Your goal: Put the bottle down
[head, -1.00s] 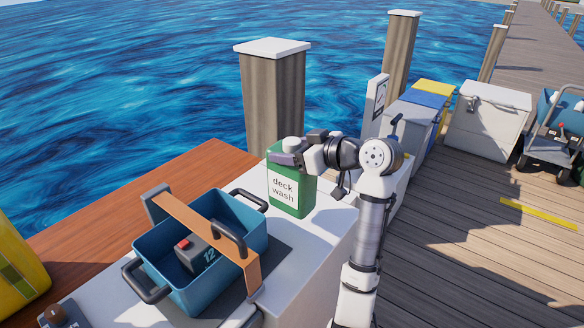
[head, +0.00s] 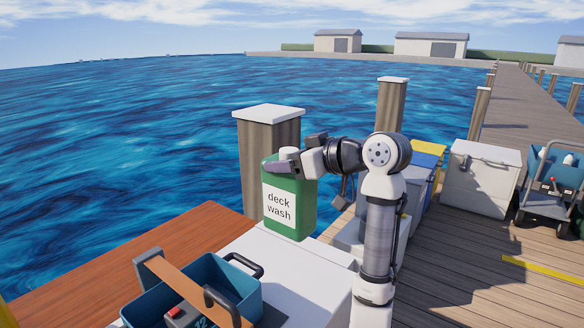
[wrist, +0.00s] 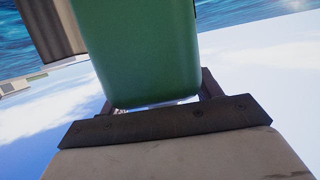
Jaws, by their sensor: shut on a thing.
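The bottle (head: 288,205) is green with a white cap and a white "deck wash" label. My gripper (head: 288,165) is shut on it near the neck, below the cap. The bottle hangs upright, with its base seemingly above the white top (head: 312,280). In the wrist view the green bottle (wrist: 140,50) fills the middle, beyond the dark gripper bar (wrist: 165,122). The exact gap under the bottle is hard to tell.
A blue bin (head: 235,285) with black handles stands at the front left, a brown strap (head: 190,290) across it. A wooden post (head: 255,150) rises behind the bottle. The white top right of the bin looks clear. Water lies beyond.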

